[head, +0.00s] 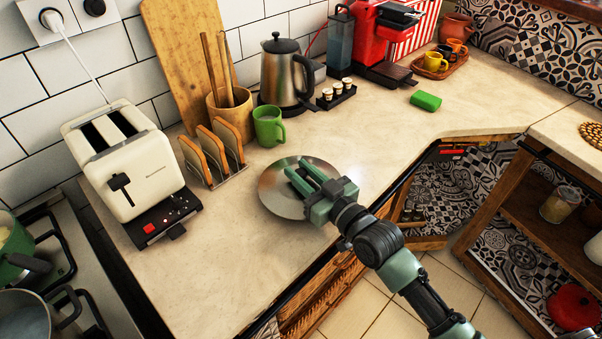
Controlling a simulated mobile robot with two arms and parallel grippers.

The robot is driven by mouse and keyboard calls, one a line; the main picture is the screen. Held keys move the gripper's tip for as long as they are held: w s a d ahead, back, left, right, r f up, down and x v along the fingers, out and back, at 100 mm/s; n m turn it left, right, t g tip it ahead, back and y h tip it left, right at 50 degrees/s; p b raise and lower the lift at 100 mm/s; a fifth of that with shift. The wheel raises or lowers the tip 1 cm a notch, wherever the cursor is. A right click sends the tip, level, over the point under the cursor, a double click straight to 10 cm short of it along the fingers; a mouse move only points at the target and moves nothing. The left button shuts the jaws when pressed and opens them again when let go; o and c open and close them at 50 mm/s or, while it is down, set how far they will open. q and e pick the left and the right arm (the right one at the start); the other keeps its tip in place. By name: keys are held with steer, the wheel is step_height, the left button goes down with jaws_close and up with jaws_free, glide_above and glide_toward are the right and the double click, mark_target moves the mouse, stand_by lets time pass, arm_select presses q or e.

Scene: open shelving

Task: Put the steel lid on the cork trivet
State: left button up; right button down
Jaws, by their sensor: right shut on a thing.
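The round steel lid (274,192) is over the counter in the middle of the head view, near the front edge. My right gripper (302,177) is over the lid's centre, its fingers shut on the lid; the fingers hide the part they grip. I cannot tell whether the lid touches the counter. A brown, bumpy round mat (592,134), which looks like the cork trivet, lies on the right-hand counter, cut off by the picture's right edge. My left gripper is not in view.
A cream toaster (128,165), toast rack (215,160), green mug (268,126) and kettle (284,75) stand left and behind. A gap with open shelving (520,190) below separates the two counters' front edges.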

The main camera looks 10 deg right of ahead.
steer(key=shift+f, duration=0.1)
steer(key=c, duration=1.1)
jaws_free()
steer(key=shift+f, duration=0.1)
steer(key=shift+c, duration=0.2)
steer(key=shift+r, duration=0.2)
steer(key=shift+s+d+f, duration=0.1)
steer(key=shift+s+f, duration=0.05)
steer(key=shift+s, duration=0.1)
steer(key=b+v, duration=0.1)
steer(key=v, duration=1)
steer(key=shift+s+d, duration=0.15)
steer(key=shift+s, duration=0.05)
